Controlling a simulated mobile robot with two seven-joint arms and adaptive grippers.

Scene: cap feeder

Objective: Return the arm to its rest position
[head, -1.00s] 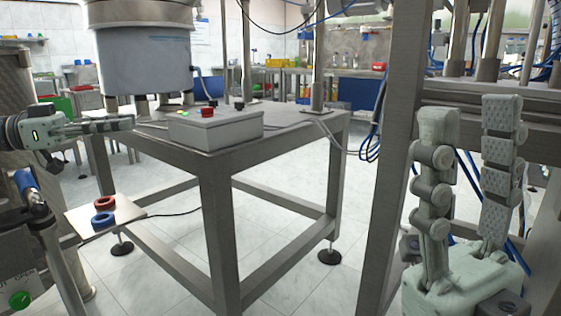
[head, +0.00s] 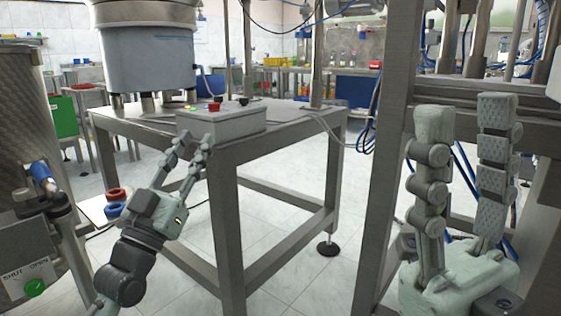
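My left gripper (head: 190,143) is left of the middle in the head view, its arm coming up from the lower left. Its two fingers point up and to the right, with a gap between them, and look empty. Their tips appear in front of the grey control box (head: 222,122); I cannot tell how far apart they are in depth. My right gripper (head: 466,106) is large at the right, upright, with its two fingers parted and nothing between them.
Red and blue rings (head: 115,209) lie low at the left near a SHUT/OPEN valve panel (head: 30,275). A steel frame post (head: 395,130) stands beside my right gripper.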

